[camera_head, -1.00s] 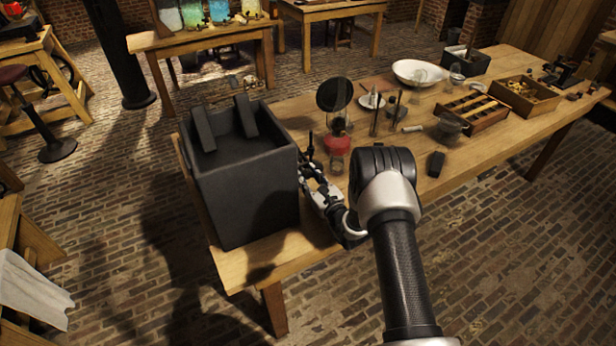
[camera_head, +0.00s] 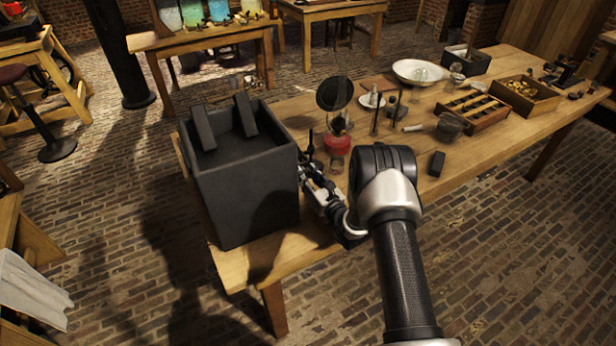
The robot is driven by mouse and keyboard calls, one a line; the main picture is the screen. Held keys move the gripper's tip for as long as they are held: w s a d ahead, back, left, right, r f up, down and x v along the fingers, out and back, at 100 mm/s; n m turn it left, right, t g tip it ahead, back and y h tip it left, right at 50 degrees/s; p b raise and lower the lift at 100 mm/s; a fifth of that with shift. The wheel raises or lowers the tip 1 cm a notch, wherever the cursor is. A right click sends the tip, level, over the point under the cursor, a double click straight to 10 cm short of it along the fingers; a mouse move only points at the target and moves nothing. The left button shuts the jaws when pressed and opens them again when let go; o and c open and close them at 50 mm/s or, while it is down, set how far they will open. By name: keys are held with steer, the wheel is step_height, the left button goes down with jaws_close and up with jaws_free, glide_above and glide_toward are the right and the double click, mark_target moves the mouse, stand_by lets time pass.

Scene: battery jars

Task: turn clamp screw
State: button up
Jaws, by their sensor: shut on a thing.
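A large dark open-topped box (camera_head: 245,190) stands on the near left end of the wooden table. Two dark upright plates (camera_head: 245,115) stick up at its top. My gripper (camera_head: 305,163) is at the box's upper right edge, low beside its right side. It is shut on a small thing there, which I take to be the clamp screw. The screw itself is too small and too covered by the fingers to make out. A thin dark upright piece (camera_head: 310,144) shows just above the fingers.
Close behind my gripper stand a red-based glass lamp (camera_head: 337,143) and a round dark disc (camera_head: 334,94). A small black block (camera_head: 436,163), a wooden slotted tray (camera_head: 472,110) and a white bowl (camera_head: 416,72) lie farther right. The table's front edge is near my arm.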

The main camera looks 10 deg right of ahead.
steer(key=shift+m, duration=1.6)
steer(key=o, duration=1.1)
steer(key=v, duration=1.2)
steer(key=shift+r, duration=0.1)
steer(key=shift+s, duration=0.1)
